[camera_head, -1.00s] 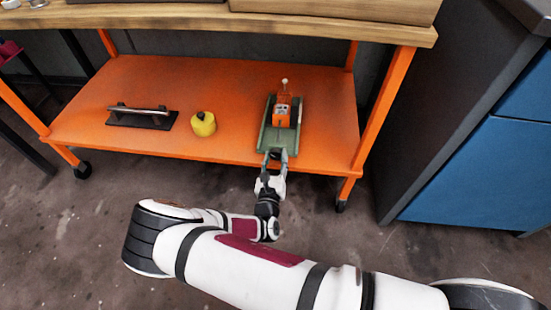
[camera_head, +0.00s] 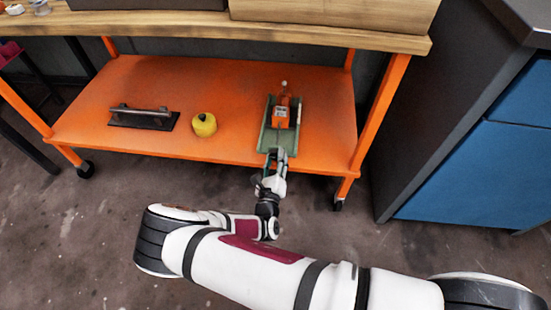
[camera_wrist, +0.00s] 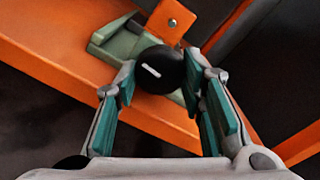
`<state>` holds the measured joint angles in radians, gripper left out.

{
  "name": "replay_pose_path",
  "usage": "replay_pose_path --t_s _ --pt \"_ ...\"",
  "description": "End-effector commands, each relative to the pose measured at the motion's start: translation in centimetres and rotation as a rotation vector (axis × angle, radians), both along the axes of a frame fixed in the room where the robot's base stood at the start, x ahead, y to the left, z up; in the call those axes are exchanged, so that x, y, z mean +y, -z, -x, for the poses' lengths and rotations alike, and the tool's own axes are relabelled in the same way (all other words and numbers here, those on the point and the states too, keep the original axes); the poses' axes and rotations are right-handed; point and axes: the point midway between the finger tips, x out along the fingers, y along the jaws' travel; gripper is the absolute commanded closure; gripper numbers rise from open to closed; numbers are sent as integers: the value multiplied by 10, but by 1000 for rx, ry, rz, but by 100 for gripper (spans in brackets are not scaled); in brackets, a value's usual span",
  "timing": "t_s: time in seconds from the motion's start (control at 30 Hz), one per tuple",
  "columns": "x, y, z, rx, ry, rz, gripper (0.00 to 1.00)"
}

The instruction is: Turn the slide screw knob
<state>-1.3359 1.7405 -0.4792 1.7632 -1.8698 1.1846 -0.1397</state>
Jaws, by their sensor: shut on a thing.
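The slide screw device, a green base (camera_head: 272,143) with an orange block (camera_head: 282,113) on it, stands on the right part of the orange shelf. Its round black knob (camera_wrist: 160,70) with a white mark faces the wrist camera, and the green base (camera_wrist: 118,42) and orange block (camera_wrist: 171,20) show behind it. My gripper (camera_head: 276,156) is at the near end of the base. In the wrist view its two teal-padded fingers (camera_wrist: 163,88) stand on either side of the knob and are shut on it. The knob is hidden in the head view.
A yellow round object (camera_head: 204,125) and a dark plate with a metal handle (camera_head: 144,117) stand on the orange shelf (camera_head: 232,90) to the left. The wooden tabletop (camera_head: 180,25) is above. An orange leg (camera_head: 382,110) and a blue cabinet (camera_head: 480,170) are at the right.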

Motion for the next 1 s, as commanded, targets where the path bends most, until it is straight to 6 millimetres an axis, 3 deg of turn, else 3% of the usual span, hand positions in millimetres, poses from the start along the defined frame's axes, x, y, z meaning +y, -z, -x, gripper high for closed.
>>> replay_pose_path --t_s 0.03,0.1,0.13,0.53,0.93,1.0 --pt "0 0 0 1 -1 0 62" --pt "0 0 0 1 -1 0 46" --pt "0 0 0 1 -1 0 44" --pt "1 2 1 2 -1 -39 44" --pt "2 4 0 -14 -1 -421 44" --pt "3 0 16 -10 -3 -409 44"
